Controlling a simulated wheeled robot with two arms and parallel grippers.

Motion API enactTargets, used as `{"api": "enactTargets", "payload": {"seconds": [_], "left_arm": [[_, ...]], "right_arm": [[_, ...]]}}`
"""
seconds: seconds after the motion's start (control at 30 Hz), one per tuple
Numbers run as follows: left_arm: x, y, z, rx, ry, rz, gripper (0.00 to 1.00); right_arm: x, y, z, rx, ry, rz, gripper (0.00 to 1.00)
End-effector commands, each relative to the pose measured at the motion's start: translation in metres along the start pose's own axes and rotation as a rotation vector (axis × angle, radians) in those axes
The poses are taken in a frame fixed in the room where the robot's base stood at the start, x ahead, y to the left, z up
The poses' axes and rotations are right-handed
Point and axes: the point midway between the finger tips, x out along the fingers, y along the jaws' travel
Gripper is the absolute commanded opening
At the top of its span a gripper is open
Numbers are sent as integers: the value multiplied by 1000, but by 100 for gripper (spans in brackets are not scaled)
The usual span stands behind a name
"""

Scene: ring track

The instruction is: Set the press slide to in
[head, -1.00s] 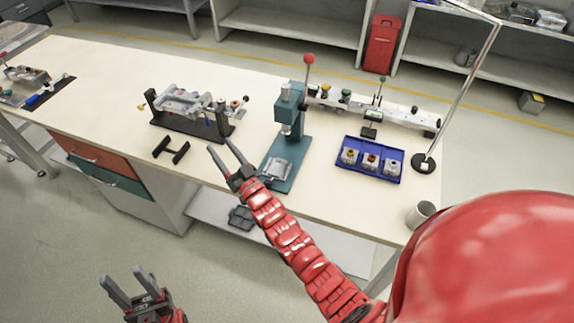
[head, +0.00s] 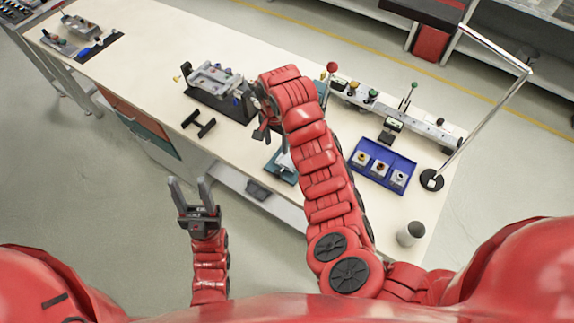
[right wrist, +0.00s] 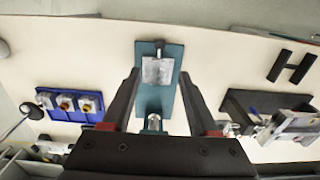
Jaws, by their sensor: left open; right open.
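The teal press is mostly hidden behind my right arm in the head view. Its red lever knob (head: 332,67) and the front of its base (head: 274,176) show. In the right wrist view the teal base (right wrist: 172,103) carries a silver slide block (right wrist: 157,70) with a small dark handle (right wrist: 158,44), at the end away from the ram (right wrist: 154,122). My right gripper (head: 262,133) is open and empty above the press; its fingers (right wrist: 158,75) appear on either side of the base, apparently above it. My left gripper (head: 189,188) is open and empty beside the bench front.
A blue tray (head: 381,181) with several small parts, a rail fixture (head: 432,127) and a lamp stand (head: 432,180) are right of the press. A black-framed fixture (head: 218,92) and black H-shaped piece (head: 199,124) lie left. A cup (head: 411,234) stands near the right edge.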

Motion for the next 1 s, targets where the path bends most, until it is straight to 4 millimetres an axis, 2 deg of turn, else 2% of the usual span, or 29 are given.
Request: {"api": "enactTargets", "payload": {"seconds": [0.27, 0.5, 0.53, 0.63, 0.73, 0.8, 1.0], "left_arm": [[-21, 1, 4, 0, 0, 0, 50], [-65, 3, 11, 0, 0, 0, 50], [-67, 3, 11, 0, 0, 0, 50], [-71, 4, 12, 0, 0, 0, 50], [-54, 3, 9, 0, 1, 0, 50], [-50, 2, 8, 0, 0, 0, 50], [-47, 2, 8, 0, 0, 0, 50]], "right_arm": [[36, 2, 1, 3, -7, 5, 60], [97, 1, 1, 1, -5, 2, 60], [102, 2, 1, 1, -5, 3, 60], [124, 3, 2, 2, -7, 9, 60], [132, 2, 2, 0, -7, 9, 60], [144, 3, 2, -1, -6, 9, 60], [164, 1, 1, 0, -5, 5, 60]]}}
